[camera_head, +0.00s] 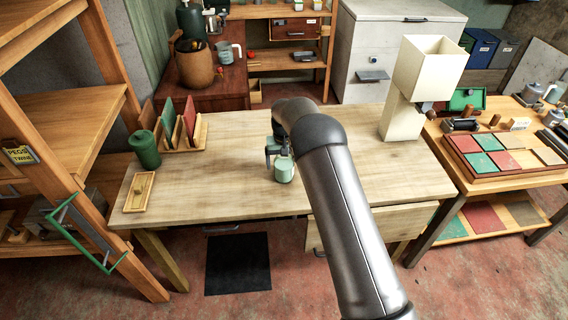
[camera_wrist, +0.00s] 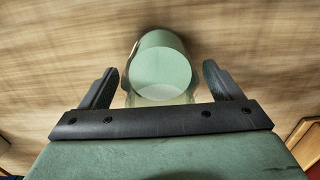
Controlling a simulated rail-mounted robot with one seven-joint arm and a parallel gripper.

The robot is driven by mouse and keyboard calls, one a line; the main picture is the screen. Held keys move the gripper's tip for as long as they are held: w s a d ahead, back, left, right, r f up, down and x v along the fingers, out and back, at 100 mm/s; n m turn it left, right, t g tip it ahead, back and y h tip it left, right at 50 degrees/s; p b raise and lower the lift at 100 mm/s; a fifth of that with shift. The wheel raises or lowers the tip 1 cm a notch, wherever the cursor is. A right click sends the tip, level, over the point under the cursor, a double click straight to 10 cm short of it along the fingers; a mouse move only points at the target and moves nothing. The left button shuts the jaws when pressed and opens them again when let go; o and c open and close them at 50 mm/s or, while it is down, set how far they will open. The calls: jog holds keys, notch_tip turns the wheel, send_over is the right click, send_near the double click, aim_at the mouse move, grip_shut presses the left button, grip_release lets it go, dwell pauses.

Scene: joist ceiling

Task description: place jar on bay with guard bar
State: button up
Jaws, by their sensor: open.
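A small pale green jar (camera_head: 284,173) stands on the wooden workbench, near its middle. In the wrist view the jar (camera_wrist: 163,68) shows a round green top and lies between the two dark fingers. My gripper (camera_head: 278,153) is open, with one finger on each side of the jar and a visible gap on both sides in the wrist view (camera_wrist: 160,85). A green guard bar (camera_head: 62,214) runs across the front of a low bay in the wooden shelf rack (camera_head: 60,108) at the left. The inside of that bay is partly hidden by the rack's post.
The workbench (camera_head: 225,185) also holds a dark green canister (camera_head: 145,149), a rack of upright panels (camera_head: 182,135), a small wooden tray (camera_head: 139,192) and a cream lamp-like stand (camera_head: 403,118). A side table (camera_head: 515,186) stands right. A black mat (camera_head: 238,264) lies on the floor.

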notch_tip(320, 180, up, 11)
jog(key=shift+d+r+b, duration=0.1)
jog(key=shift+r+b, duration=0.1)
jog(key=shift+b, duration=0.65)
jog(key=s+d+r+m, duration=0.1)
jog(key=s+d+r, duration=0.9)
jog(key=s+d, duration=0.3)
jog(key=s, duration=0.7)
jog(key=s+d+r, duration=0.1)
jog(key=s+d, duration=0.3)
jog(key=s, duration=0.6)
jog(key=shift+s+r+m+t, duration=0.3)
jog(key=shift+s+r, duration=0.05)
jog(key=shift+o, duration=0.4)
jog(key=s+d+f, duration=0.2)
jog(key=s+f, duration=0.1)
jog(key=s, duration=0.9)
jog(key=shift+s+f, duration=0.15)
jog(key=shift+f, duration=0.25)
jog(key=shift+d, duration=0.1)
